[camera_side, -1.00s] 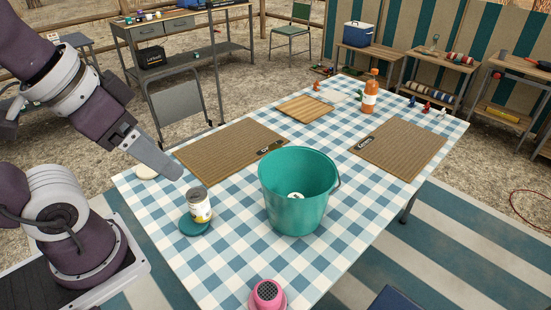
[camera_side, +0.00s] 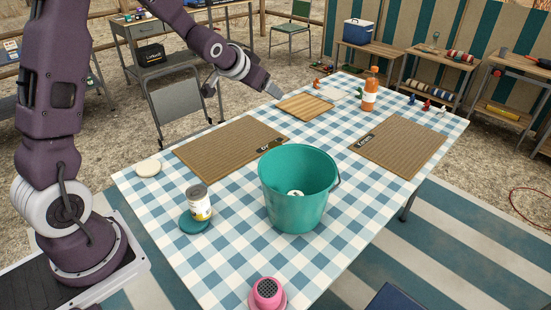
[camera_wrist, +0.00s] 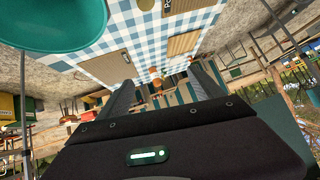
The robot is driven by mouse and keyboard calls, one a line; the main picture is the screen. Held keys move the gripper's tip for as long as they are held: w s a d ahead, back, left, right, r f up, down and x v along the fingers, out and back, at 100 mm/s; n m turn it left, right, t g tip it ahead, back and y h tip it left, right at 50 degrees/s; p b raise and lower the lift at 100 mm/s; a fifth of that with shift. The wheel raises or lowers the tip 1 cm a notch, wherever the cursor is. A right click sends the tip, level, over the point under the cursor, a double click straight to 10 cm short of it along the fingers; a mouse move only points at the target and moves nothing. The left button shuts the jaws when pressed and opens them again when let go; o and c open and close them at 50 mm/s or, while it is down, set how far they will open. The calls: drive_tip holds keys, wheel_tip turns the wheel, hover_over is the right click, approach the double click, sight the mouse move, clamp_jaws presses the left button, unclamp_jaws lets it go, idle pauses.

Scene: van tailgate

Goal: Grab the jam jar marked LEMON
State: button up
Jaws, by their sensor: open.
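A jar (camera_side: 199,203) with a grey lid and a white and yellow label stands on a teal coaster (camera_side: 195,223) at the table's near left, in the side view. Its lettering is too small to read, so I cannot tell whether it says LEMON. My gripper (camera_side: 276,93) is open and empty, high over the far left of the table near the small wooden board, well away from the jar. In the wrist view both fingers of my gripper (camera_wrist: 163,85) are spread. I do not make out the jar there.
A teal bucket (camera_side: 297,200) with a small white thing inside stands right of the jar. Two brown ribbed mats (camera_side: 225,150), a wooden board (camera_side: 303,108), an orange bottle (camera_side: 370,92), a white disc (camera_side: 148,168) and a pink grater-topped item (camera_side: 267,293) are on the checked table (camera_side: 340,235).

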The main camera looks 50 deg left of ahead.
drive_tip(key=w+a+f+t+h, duration=0.1)
drive_tip(key=w+a+f, duration=0.2)
drive_tip(key=f, duration=0.4)
drive_tip(key=w+a+f, duration=0.3)
drive_tip(key=f, duration=0.9)
drive_tip(key=s+f+t+h, duration=0.1)
drive_tip(key=f, duration=0.4)
drive_tip(key=s+f+t+h, duration=0.1)
drive_tip(key=f, duration=0.4)
drive_tip(key=shift+s+a+f+m, duration=0.15)
drive_tip(key=shift+s+f+m, duration=0.05)
drive_tip(key=shift+f+m, duration=0.2)
drive_tip(key=shift+w+f, duration=0.1)
drive_tip(key=shift+f, duration=0.25)
drive_tip(key=x, duration=0.4)
drive_tip(key=d+x, duration=0.1)
drive_tip(key=x, duration=0.1)
drive_tip(key=shift+w+r, duration=0.1)
drive_tip(key=shift+w, duration=0.35)
clamp_jaws()
